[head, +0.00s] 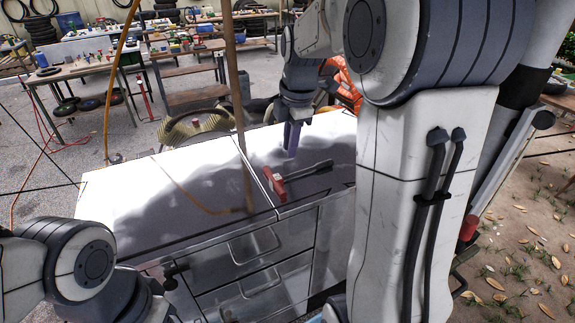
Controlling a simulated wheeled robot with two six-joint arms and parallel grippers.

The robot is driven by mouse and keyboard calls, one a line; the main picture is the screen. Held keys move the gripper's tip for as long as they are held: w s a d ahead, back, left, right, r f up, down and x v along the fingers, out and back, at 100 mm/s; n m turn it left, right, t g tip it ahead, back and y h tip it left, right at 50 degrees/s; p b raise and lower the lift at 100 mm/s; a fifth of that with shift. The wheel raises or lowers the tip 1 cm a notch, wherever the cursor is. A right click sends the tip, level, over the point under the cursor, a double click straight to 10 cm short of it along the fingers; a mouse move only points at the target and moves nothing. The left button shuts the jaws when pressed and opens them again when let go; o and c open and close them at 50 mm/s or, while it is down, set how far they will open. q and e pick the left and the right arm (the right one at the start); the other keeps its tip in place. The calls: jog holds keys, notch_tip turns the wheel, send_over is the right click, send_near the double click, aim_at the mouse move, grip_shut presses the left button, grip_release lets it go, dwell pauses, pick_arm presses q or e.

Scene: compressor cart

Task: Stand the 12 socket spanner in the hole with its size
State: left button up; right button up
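My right gripper (292,140) points down over the back right part of the pale cabinet top (130,205). Its fingers look close together, but at this size I cannot tell whether they are shut or hold anything. A tool with a red head (274,185) and a dark handle lies on the top just in front of the gripper, apart from it. I cannot make out a 12 socket spanner or a hole with a size mark. My large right arm hides the right end of the cabinet. My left gripper is out of view; only its arm shows at the lower left.
The left part of the cabinet top is bare, with shadows across it. Drawers with handles (255,247) face the front. A thin brown upright post or hose (236,80) crosses the view. Workbenches (85,68) with clutter stand behind.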

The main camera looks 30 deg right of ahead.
jog(key=d, duration=0.2)
jog(key=p, duration=0.1)
send_over(293, 174)
jog(key=s, duration=0.1)
jog(key=shift+n, duration=0.3)
notch_tip(293, 174, down, 5)
jog(key=shift+s+a+r, duration=0.1)
jog(key=shift+s+r, duration=0.05)
jog(key=shift+r, duration=0.05)
jog(key=f+p, duration=0.2)
jog(key=f, duration=0.2)
jog(key=shift+w+p, duration=0.3)
jog(key=shift+p, duration=0.1)
jog(key=shift+w+f, duration=0.15)
jog(key=shift+f, duration=0.5)
grip_shut()
jog(key=shift+r, duration=0.1)
